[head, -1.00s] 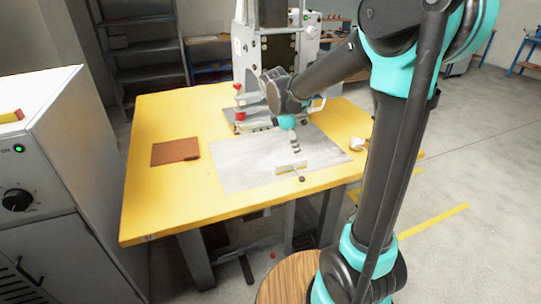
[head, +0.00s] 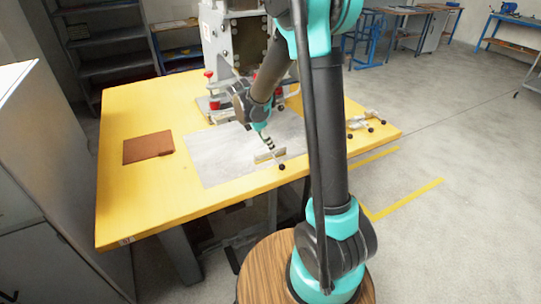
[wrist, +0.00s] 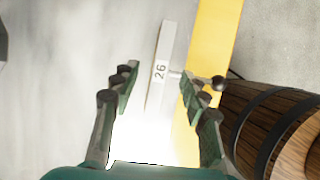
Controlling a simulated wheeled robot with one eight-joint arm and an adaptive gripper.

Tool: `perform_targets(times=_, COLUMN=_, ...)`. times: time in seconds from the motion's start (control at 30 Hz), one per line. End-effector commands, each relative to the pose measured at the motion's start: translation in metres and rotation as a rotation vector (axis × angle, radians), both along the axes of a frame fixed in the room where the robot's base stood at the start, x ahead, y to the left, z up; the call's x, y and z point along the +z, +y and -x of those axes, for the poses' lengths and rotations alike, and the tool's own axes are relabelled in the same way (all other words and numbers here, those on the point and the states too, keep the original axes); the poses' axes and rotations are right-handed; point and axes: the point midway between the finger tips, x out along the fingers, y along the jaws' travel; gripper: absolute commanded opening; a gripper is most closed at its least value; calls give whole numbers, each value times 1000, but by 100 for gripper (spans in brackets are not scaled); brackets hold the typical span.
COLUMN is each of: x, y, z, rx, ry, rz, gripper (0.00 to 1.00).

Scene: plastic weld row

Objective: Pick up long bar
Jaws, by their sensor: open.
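The long bar (head: 271,156) is a pale, narrow bar near the front edge of the grey sheet on the yellow table, with a rod and dark ball knob on its near side. My gripper (wrist: 157,82) is open, with a finger pair on each side of the bar and gaps to both. In the head view my gripper (head: 269,145) is just above and behind the bar. I cannot tell the exact height left between fingertips and bar.
A grey sheet (head: 215,165) lies on the yellow table (head: 190,205). A brown pad (head: 148,147) lies at left. A press machine with red knobs (head: 222,50) stands at the back. Small fittings with dark knobs (head: 368,121) sit near the right edge. A grey cabinet stands at far left.

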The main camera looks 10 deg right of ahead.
Motion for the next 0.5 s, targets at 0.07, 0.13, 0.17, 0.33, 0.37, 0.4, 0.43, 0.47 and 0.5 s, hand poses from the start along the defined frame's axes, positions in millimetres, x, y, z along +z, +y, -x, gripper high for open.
perform_targets(times=0.07, x=-4, y=-2, z=-1, rx=-1, ry=0, rz=0, gripper=45)
perform_targets(times=0.13, x=-7, y=-3, z=-1, rx=-1, ry=0, rz=0, gripper=45)
perform_targets(times=0.17, x=-9, y=-5, z=-1, rx=-1, ry=0, rz=0, gripper=45)
perform_targets(times=0.33, x=-29, y=-18, z=-5, rx=-2, ry=0, rz=0, gripper=45)
perform_targets(times=0.37, x=-33, y=-20, z=-6, rx=-2, ry=0, rz=0, gripper=45)
perform_targets(times=0.4, x=-37, y=-21, z=-6, rx=-2, ry=0, rz=0, gripper=45)
perform_targets(times=0.43, x=-40, y=-22, z=-7, rx=-2, ry=0, rz=0, gripper=45)
perform_targets(times=0.47, x=-43, y=-23, z=-7, rx=-2, ry=0, rz=0, gripper=45)
perform_targets(times=0.5, x=-46, y=-25, z=-7, rx=-2, ry=0, rz=0, gripper=45)
